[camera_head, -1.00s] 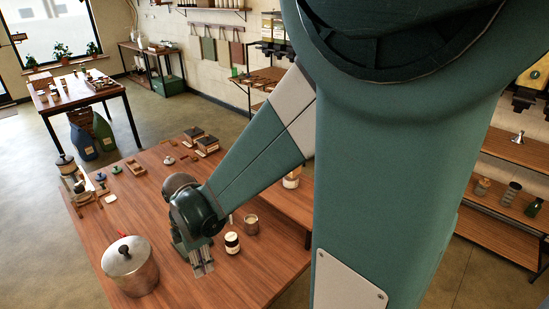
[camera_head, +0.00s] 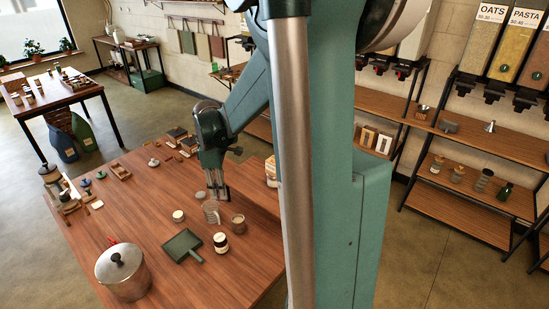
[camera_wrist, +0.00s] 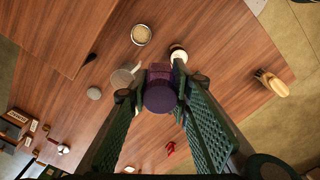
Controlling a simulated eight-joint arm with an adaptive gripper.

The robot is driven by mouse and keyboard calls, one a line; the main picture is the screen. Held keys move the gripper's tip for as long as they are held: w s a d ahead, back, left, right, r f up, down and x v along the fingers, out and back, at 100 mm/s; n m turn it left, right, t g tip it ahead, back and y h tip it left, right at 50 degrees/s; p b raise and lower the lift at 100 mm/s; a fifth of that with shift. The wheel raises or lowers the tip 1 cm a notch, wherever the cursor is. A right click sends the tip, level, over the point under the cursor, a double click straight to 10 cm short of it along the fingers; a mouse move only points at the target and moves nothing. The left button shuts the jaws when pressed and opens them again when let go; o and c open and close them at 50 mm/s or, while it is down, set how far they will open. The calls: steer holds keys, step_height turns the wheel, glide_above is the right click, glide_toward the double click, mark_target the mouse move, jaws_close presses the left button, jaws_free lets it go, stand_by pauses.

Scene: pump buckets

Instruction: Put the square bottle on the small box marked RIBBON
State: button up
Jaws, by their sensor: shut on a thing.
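My gripper (camera_wrist: 162,92) is shut on a dark purple bottle (camera_wrist: 160,95) in the wrist view; its round top faces the camera and a squarer body shows behind. In the head view my gripper (camera_head: 217,190) hangs over the wooden table beside a clear glass jar (camera_head: 211,212); the bottle is not clear there. Small dark boxes (camera_head: 187,142) stand at the table's back. In the wrist view, boxes with pale labels (camera_wrist: 18,116) lie at the far left. I cannot read the labels surely, so I cannot tell which is RIBBON.
Small items line the left edge.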

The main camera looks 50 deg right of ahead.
steer(key=s+d+r+m+p, duration=0.1)
steer(key=d+r+m+p, duration=0.2)
steer(key=d, duration=1)
steer(key=s+d+r+m+p, duration=0.2)
steer(key=d+r+m+p, duration=0.1)
steer(key=d+r, duration=0.7)
steer(key=d+m, duration=0.1)
steer(key=d, duration=0.3)
steer(key=shift+d+r+m, duration=0.15)
steer(key=shift+d+m, duration=0.15)
glide_above(274, 160)
steer(key=shift+s+f, duration=0.1)
steer(key=shift+f, duration=2.85)
steer(key=shift+f, duration=2.1)
steer(key=shift+f, duration=0.15)
